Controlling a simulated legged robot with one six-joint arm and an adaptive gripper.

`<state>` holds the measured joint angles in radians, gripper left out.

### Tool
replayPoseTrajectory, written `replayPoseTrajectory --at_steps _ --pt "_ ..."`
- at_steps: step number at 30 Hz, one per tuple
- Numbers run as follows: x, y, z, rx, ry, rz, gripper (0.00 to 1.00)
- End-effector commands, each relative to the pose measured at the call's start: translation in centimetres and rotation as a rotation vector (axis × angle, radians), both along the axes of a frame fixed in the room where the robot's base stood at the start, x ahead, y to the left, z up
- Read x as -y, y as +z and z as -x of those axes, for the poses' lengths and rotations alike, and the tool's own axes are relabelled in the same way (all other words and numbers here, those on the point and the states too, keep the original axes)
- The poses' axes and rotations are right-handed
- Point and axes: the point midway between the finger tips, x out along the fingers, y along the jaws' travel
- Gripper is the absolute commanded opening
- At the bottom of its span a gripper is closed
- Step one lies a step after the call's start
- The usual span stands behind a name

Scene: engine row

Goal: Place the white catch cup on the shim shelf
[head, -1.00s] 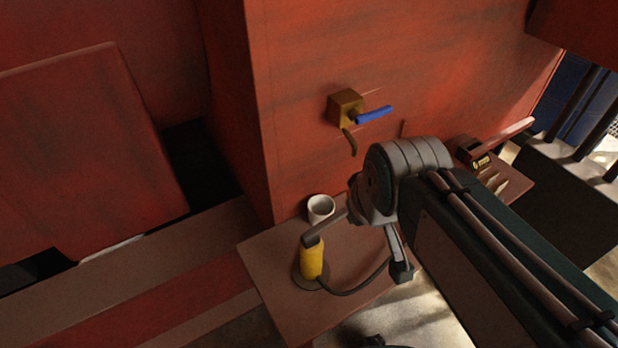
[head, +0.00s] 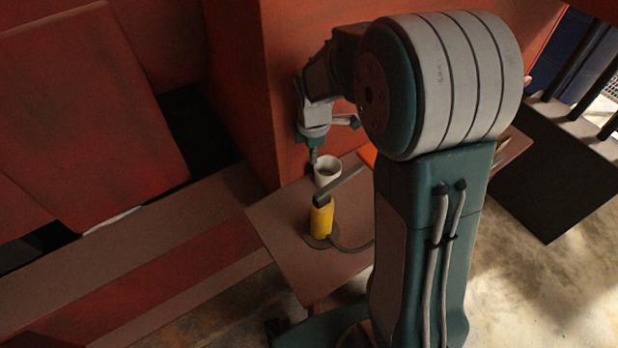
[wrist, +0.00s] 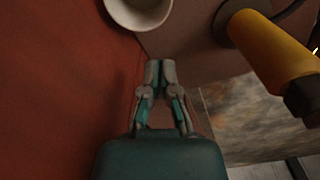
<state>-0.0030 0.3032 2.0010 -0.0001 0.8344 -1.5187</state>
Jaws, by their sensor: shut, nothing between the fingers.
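The white catch cup (head: 328,179) stands upright on the brown board (head: 290,240), close to the red engine wall. In the wrist view the cup (wrist: 142,21) is cut off by the top edge. My gripper (head: 314,158) is just beside and behind the cup's rim in the head view. In the wrist view its fingertips (wrist: 161,64) are together and empty, below the cup and apart from it in the picture. I cannot tell which surface is the shim shelf; my arm hides part of the board.
A yellow-bodied tool (head: 321,220) with a dark bar on top and a cable stands in front of the cup. It also shows in the wrist view (wrist: 264,48). The red wall (head: 283,95) rises close behind the cup.

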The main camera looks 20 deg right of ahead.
Motion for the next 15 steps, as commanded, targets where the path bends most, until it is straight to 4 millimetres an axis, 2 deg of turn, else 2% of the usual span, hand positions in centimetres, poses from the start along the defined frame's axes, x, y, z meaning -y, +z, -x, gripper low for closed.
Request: replayPoseTrajectory --at_steps 5,15 --pt "0.1 -1.3 -0.1 -0.006 0.016 -0.001 0.00" --pt "0.0 -7.3 -0.1 -0.008 0.014 0.000 0.00"
